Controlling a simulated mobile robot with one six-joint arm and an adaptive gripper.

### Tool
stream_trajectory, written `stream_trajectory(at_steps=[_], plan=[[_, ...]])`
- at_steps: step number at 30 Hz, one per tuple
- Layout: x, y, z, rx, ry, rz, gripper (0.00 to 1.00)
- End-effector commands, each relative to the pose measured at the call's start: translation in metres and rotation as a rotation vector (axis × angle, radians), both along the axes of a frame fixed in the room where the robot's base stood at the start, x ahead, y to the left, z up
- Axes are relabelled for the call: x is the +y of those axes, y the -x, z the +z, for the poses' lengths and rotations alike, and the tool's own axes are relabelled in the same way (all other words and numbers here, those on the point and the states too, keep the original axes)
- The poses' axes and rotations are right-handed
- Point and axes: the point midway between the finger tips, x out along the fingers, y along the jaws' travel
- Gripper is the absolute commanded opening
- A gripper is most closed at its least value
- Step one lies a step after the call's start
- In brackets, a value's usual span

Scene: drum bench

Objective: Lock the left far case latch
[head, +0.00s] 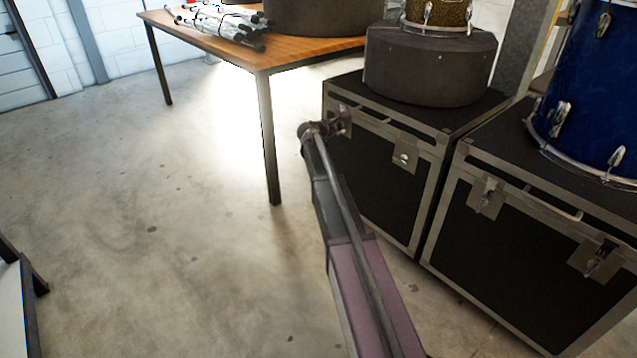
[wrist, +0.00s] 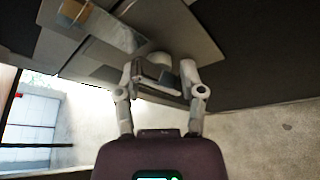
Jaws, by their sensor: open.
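The far case (head: 370,185) is a black flight case with metal edging, on the left of the two cases in the head view. Its left latch (head: 343,122) is a small metal fitting on the front near the top left corner, partly hidden by my gripper. My gripper (head: 318,129) is right in front of it. In the wrist view my gripper (wrist: 160,73) has its two fingers spread, with the case's grey metal plates (wrist: 120,35) just beyond them. I cannot tell whether the fingers touch the latch, or how its lever is turned.
The far case's right latch (head: 404,158) is in clear view. A second case (head: 525,245) with a blue drum (head: 590,90) stands at the right. A black drum case (head: 430,65) sits on the far case.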

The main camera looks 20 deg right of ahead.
Motion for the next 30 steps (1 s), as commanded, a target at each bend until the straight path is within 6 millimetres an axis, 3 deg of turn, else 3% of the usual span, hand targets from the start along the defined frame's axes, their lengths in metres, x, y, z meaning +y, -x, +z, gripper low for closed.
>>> stream_trajectory(at_steps=[16,30], plan=[[0.001,0.001,0.000,-0.309,-0.113,0.003,0.51],[0.054,0.045,0.017,-0.300,-0.111,0.003,0.51]])
